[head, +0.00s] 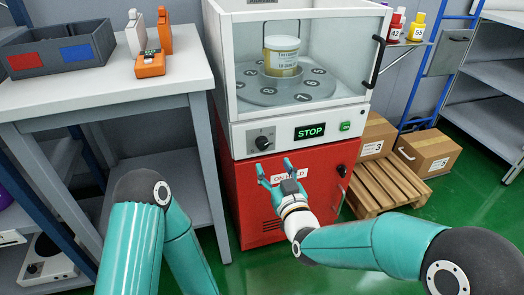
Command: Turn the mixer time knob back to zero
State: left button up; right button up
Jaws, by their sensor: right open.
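The black mixer time knob (262,142) is on the white control strip of the mixer (238,138), left of a display (310,131) that reads STOP in green. Its pointer setting is too small to read. My right gripper (275,167) is open and empty in front of the red lower cabinet. In the picture its fingertips are just below and right of the knob, with no visible contact. My left arm shows at the lower left, but its gripper is out of view.
A green button (345,126) is right of the display. A yellow-and-white tub (281,55) stands inside the clear-walled chamber. A wooden pallet (388,186) with cardboard boxes (424,152) is at right. A white table (100,82) is at left.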

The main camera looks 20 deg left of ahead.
aim_at(263, 147)
jog(key=b+x, duration=0.1)
jog(key=x, duration=0.7)
jog(key=shift+w+a, duration=0.15)
jog(key=shift+a, duration=0.05)
